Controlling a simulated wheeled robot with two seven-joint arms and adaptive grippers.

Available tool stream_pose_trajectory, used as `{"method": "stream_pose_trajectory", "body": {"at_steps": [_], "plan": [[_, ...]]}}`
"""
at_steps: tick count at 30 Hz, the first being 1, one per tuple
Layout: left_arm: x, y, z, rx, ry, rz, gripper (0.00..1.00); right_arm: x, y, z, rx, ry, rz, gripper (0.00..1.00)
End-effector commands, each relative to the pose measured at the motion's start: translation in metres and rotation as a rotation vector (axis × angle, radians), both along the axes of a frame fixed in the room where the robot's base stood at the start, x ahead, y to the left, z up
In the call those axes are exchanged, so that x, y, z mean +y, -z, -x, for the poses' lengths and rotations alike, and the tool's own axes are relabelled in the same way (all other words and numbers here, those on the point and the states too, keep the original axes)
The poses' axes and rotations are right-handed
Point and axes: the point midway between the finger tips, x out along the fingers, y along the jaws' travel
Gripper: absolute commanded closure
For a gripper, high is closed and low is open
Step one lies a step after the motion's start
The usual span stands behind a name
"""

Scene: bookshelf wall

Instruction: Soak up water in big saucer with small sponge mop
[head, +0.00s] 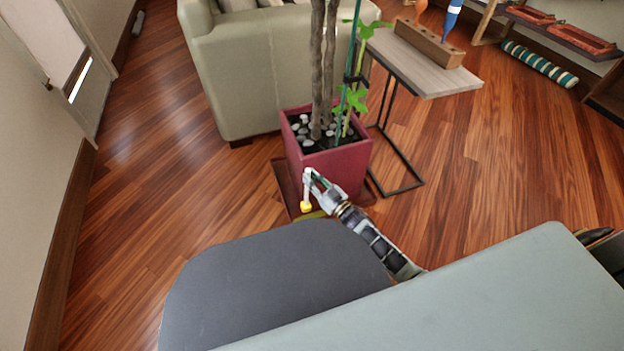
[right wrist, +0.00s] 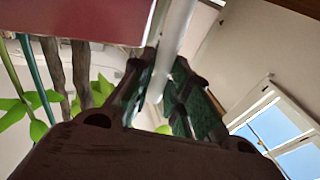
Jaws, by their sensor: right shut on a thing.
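My right gripper (head: 311,177) is beside the front of the red plant pot, shut on the white handle of the small sponge mop. The mop hangs down from it, with its yellow sponge head (head: 306,206) at or just above the front left of the big brown saucer (head: 287,186) under the pot. I cannot tell whether the sponge touches the saucer, and no water is clearly visible. In the right wrist view the white mop handle (right wrist: 176,35) runs between the fingers (right wrist: 165,88). My left gripper is not in view.
The red pot (head: 335,168) holds a plant with thick stems and pebbles. A beige armchair (head: 235,90) stands behind left, and a side table (head: 425,70) with thin black legs stands behind right. Wooden floor is clear on the left.

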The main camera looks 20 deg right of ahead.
Motion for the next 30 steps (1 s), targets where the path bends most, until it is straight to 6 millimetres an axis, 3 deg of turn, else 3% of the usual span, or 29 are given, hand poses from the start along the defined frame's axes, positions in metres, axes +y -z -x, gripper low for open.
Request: {"method": "stream_pose_trajectory", "body": {"at_steps": [18, 30], "plan": [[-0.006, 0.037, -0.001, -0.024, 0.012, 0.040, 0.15, 0.000, 0.038, 0.000, 0.000, 0.001, -0.001, 1.00], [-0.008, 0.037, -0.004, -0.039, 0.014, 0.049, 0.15, 0.000, 0.060, -0.001, 0.000, 0.000, 0.000, 1.00]]}}
